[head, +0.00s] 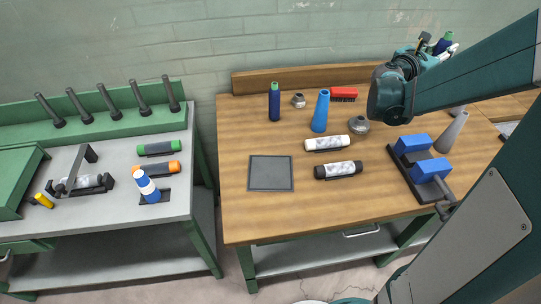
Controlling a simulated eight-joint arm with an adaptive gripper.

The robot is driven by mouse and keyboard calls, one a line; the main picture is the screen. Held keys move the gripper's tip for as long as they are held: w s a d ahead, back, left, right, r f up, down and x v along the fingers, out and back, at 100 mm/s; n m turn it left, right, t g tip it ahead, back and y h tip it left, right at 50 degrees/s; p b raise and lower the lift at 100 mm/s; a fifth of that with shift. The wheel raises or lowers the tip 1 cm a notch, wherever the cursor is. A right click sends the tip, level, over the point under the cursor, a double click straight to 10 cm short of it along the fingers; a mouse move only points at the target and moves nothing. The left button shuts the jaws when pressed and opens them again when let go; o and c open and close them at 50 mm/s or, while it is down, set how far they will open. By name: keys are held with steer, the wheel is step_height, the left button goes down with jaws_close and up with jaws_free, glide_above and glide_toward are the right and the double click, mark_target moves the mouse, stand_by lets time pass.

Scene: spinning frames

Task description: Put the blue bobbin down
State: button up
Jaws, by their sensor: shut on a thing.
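My gripper (450,50) shows only in part, at the upper right behind my own teal wrist. It is shut on a dark blue bobbin (441,46) with a green top, which it holds up above the back right of the wooden table. The fingers' exact grip is partly hidden. A similar dark blue bobbin (274,104) with a green top stands upright on the wooden table (240,215). A dark grey square plate (271,173) lies bare at the table's front left.

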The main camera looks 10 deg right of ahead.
steer(key=w+a+n+t+y, duration=0.5)
steer(key=a+y, duration=0.1)
steer(key=a, duration=0.5)
steer(key=w+a+n+t+y, duration=0.5)
steer(key=w+a+n+y, duration=0.15)
steer(key=a, duration=0.35)
steer(key=s+a+n+y, duration=0.25)
steer(key=a+y, duration=0.35)
steer(key=a, duration=0.4)
steer(key=s+a+n+g+y+b, duration=0.1)
steer(key=s+a+n+g+y, duration=0.15)
steer(key=s+a+y, duration=0.4)
steer(key=s+a+n+g+y, duration=0.1)
steer(key=s+a+n+y, duration=0.25)
steer(key=a, duration=0.55)
steer(key=s+a+f+n+g+y, duration=0.1)
steer(key=s+a+n+g+y, duration=0.1)
steer(key=s+a+n+g, duration=0.45)
steer(key=s+a+f+n+g+y, duration=0.1)
steer(key=s+a+g+y, duration=0.15)
steer(key=s, duration=0.65)
step_height(320, 180, down, 9)
steer(key=shift+s+a, duration=0.25)
steer(key=shift+a, duration=0.05)
steer(key=shift+f+m+t, duration=0.2)
steer(key=shift+m+t, duration=0.05)
steer(key=shift+f+b, duration=1.2)
steer(key=shift+f, duration=1.6)
